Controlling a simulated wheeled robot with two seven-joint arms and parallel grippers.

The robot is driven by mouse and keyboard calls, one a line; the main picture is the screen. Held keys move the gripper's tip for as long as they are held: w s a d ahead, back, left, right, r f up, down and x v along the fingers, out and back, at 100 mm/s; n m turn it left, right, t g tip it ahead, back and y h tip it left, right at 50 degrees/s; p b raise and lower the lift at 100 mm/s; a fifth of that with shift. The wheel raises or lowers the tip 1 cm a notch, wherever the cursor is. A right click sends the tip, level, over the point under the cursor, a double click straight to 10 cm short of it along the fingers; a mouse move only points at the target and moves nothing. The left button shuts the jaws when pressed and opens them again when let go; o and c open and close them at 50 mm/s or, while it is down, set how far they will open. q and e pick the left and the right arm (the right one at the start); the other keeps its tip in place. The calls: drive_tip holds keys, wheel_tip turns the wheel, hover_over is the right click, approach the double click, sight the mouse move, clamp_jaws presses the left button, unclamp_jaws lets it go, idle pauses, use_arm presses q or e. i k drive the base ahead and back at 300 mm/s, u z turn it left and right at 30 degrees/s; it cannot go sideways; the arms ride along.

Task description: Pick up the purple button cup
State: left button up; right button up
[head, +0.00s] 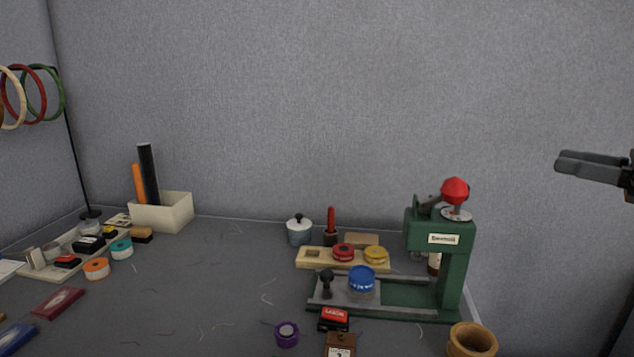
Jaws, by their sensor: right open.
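The purple button cup (287,334) sits on the dark table near the bottom middle of the head view. It is small and round, with a pale centre on top. My right gripper (560,164) is in the upper right, high above the table and far from the purple cup. Its two fingers point left; it is open, with nothing between them. My left gripper is not in view.
A green press (455,270) with a red knob stands right of the cup, a blue cup (361,280) on its slide. A red-and-black box (333,318) and a brown block (340,344) lie just right of the purple cup. The table left of it is mostly clear.

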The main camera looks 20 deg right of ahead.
sight(287, 333)
drive_tip(key=k, duration=1)
